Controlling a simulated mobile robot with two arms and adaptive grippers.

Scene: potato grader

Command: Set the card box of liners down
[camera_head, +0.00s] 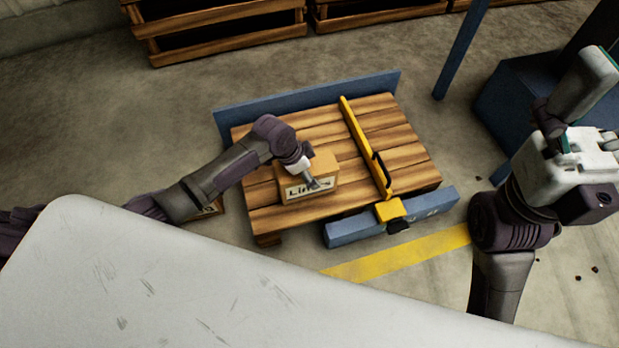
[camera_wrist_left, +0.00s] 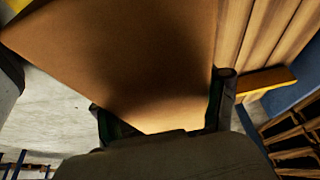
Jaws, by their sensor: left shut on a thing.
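The card box of liners (camera_head: 321,167) is a brown carton with a white printed label on its near side. In the head view it is over the left part of a wooden pallet (camera_head: 408,157); I cannot tell whether it touches the slats. My left gripper (camera_head: 313,184) is shut on the box from the near side. In the left wrist view the box (camera_wrist_left: 130,50) fills the upper middle, between the two fingers of the left gripper (camera_wrist_left: 165,118). My right arm stands at the right of the head view; its fingers are not clearly shown.
A yellow bar (camera_head: 362,142) with a black handle lies across the pallet, right of the box. A blue rail (camera_head: 310,97) runs behind the pallet and a blue beam (camera_head: 350,231) in front. Wooden crates (camera_head: 225,17) stand at the back. A yellow floor stripe (camera_head: 425,249) runs in front.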

